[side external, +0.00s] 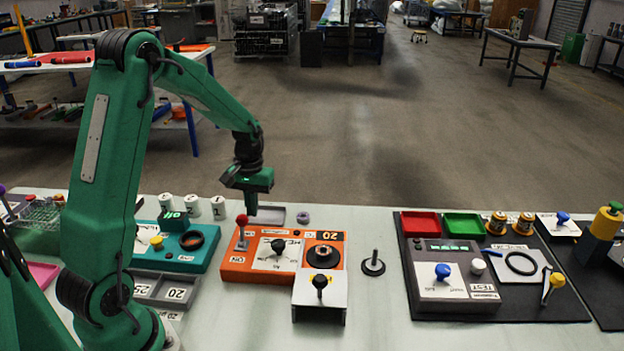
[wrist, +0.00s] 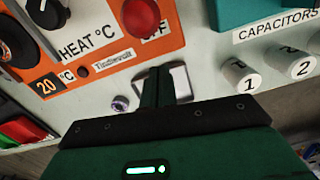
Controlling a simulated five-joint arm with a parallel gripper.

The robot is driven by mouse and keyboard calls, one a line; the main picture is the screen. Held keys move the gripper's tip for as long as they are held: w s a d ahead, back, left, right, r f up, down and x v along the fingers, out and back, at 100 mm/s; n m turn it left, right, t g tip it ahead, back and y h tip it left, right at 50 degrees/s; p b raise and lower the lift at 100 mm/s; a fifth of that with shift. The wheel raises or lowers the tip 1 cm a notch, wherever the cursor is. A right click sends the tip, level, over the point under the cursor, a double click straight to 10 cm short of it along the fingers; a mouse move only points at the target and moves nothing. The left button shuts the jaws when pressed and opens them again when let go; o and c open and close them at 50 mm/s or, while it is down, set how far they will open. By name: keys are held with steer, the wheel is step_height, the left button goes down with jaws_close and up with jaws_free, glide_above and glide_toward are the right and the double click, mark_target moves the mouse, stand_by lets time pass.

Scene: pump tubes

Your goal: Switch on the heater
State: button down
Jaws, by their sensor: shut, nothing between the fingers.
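The heater is an orange box (side external: 285,255) in the middle of the table in the side external view. In the wrist view its orange panel (wrist: 110,60) fills the upper left, with the print "HEAT °C" and "20 °C". A lever with a red ball knob (side external: 242,220) stands at its left end. In the wrist view the red knob (wrist: 140,18) partly covers a label ending in "FF"; an "ON" label shows at the box's near left in the side view. My gripper (side external: 251,210) is shut and empty, close beside and behind the knob. Its fingers (wrist: 158,88) point down.
A teal box (side external: 180,248) and several white numbered cylinders (side external: 191,204) stand left of the heater. A small grey tray (side external: 268,215) lies behind it. A black knob on a white stand (side external: 320,284) is at its front right. The TEST unit (side external: 450,270) stands further right.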

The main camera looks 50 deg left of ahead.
mark_target(242, 230)
steer(key=shift+s+d+r, duration=0.45)
steer(key=shift+s+d, duration=0.05)
steer(key=shift+s, duration=0.2)
steer(key=shift+s+d+r, duration=0.45)
steer(key=shift+s+d, duration=0.05)
steer(key=shift+s, duration=0.2)
